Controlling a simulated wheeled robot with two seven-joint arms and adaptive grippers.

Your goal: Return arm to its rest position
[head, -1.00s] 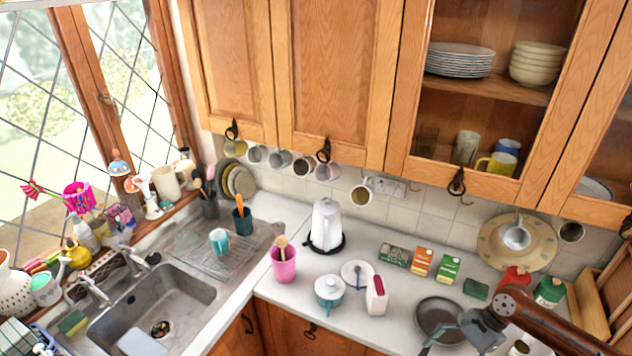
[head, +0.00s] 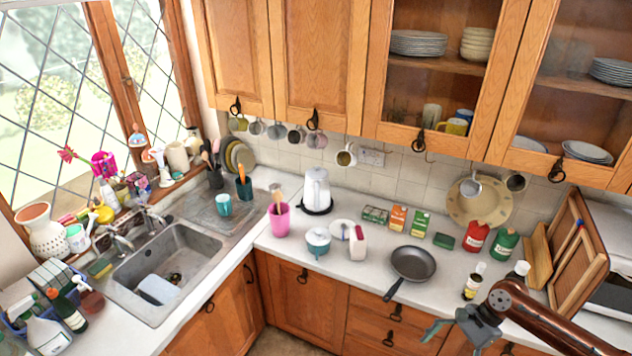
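My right arm comes in at the lower right, a brown link ending in a grey and teal gripper (head: 447,335). The gripper is in front of the counter's front edge, below the frying pan (head: 413,264). Its fingers look spread apart, with nothing seen between them; the lower part is close to the frame's bottom edge. The pan lies on the counter with its handle toward the front left, apart from the gripper. My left gripper is not in view.
The worktop (head: 345,283) holds a white kettle (head: 316,190), a pink pot (head: 279,219), a teal lidded pot (head: 318,243) and small boxes. Bottles (head: 473,283) stand near my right arm. A sink (head: 165,265) is at left; wall cupboards hang above.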

